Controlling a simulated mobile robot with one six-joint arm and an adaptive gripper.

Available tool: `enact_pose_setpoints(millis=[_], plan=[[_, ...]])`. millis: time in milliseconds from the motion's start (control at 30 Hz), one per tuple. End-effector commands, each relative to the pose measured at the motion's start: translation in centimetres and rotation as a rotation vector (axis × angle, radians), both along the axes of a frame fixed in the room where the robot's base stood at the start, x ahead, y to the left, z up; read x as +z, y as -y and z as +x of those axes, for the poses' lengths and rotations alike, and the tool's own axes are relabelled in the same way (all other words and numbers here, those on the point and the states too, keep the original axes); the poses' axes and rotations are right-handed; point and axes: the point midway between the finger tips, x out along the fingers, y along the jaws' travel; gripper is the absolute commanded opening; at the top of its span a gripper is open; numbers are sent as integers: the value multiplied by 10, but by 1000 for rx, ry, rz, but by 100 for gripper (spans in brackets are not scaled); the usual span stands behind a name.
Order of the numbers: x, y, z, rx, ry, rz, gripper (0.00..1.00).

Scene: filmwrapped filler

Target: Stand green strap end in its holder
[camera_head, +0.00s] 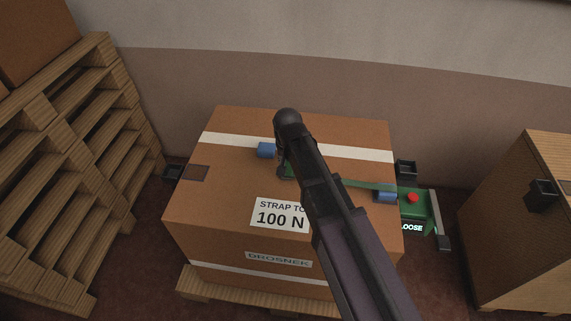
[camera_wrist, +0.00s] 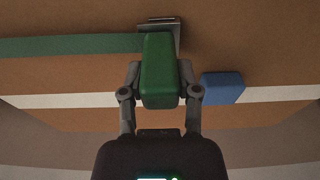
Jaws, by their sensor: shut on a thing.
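My gripper (camera_wrist: 159,78) is shut on the green strap end (camera_wrist: 155,85), a rounded green block, with one finger on each side of it. It is over the top of the cardboard box. The green strap (camera_wrist: 75,46) runs from it to the left in the wrist view. In the head view the strap (camera_head: 362,185) goes right to a green unit (camera_head: 416,208) with a red button and a "LOOSE" sign. A grey metal piece (camera_wrist: 161,22) shows just beyond the strap end. In the head view my arm mostly hides the strap end. I cannot tell which thing is its holder.
The box (camera_head: 225,225) has white bands and a "100 N" label. Blue blocks (camera_head: 267,150) (camera_head: 386,197) sit on its top.

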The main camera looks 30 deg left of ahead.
Motion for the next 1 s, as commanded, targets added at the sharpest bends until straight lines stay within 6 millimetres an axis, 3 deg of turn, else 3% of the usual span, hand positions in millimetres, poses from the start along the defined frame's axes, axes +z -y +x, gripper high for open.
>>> enact_pose_setpoints(millis=[267,600,1000], plan=[[11,0,0,0,0,0,0],[40,0,0,0,0,0,0],[44,87,-46,-1,0,0,0]])
